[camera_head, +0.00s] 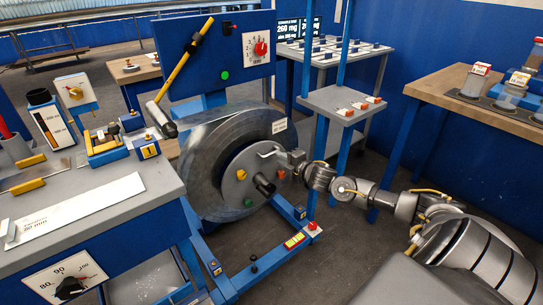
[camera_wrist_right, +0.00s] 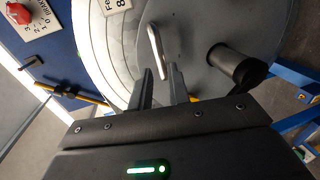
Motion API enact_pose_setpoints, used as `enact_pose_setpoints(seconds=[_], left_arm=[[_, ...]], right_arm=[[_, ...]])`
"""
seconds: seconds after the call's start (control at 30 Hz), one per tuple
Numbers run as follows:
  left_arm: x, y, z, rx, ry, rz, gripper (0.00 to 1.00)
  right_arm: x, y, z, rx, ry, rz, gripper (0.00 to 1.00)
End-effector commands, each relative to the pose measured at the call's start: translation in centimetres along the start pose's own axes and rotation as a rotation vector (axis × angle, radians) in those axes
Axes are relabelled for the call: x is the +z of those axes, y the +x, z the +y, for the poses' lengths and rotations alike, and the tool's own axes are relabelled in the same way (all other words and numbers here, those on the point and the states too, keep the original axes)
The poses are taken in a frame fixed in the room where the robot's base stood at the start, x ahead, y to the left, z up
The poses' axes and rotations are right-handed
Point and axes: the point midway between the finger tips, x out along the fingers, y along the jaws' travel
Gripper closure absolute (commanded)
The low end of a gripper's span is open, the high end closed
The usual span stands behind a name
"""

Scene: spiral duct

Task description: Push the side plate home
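The side plate (camera_head: 234,187) is a round grey disc with coloured knobs, seen against the face of the large grey coil (camera_head: 209,145). A dark hub (camera_head: 264,186) sticks out from its middle. In the right wrist view the side plate (camera_wrist_right: 197,62) fills the upper right, with the black hub (camera_wrist_right: 236,66) to the right. A pale metal handle (camera_wrist_right: 156,52) stands on the plate. My left gripper is not in view.
A blue frame (camera_head: 285,212) runs low along the right of the coil. A yellow-handled arm with a black roller (camera_head: 161,119) hangs left of it. A workbench (camera_head: 110,200) stands at left, a small grey stand (camera_head: 330,100) behind my right arm. Open floor lies in front.

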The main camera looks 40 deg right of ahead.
Motion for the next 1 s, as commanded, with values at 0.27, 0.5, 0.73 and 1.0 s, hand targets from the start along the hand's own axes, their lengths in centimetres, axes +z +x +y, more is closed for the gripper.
enact_pose_setpoints(seconds=[0.27,0.5,0.73,1.0], left_arm=[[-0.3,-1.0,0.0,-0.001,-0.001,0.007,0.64],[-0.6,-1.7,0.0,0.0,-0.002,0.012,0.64],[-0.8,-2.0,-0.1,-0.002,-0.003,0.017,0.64],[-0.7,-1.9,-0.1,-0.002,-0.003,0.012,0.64]], right_arm=[[0.0,4.8,0.0,0.001,0.001,-0.001,0.82],[0.0,6.7,0.0,-0.001,-0.001,0.001,0.82],[-0.1,6.8,0.0,-0.002,-0.002,0.001,0.82],[-0.1,6.8,0.0,-0.002,-0.001,0.001,1.0]])
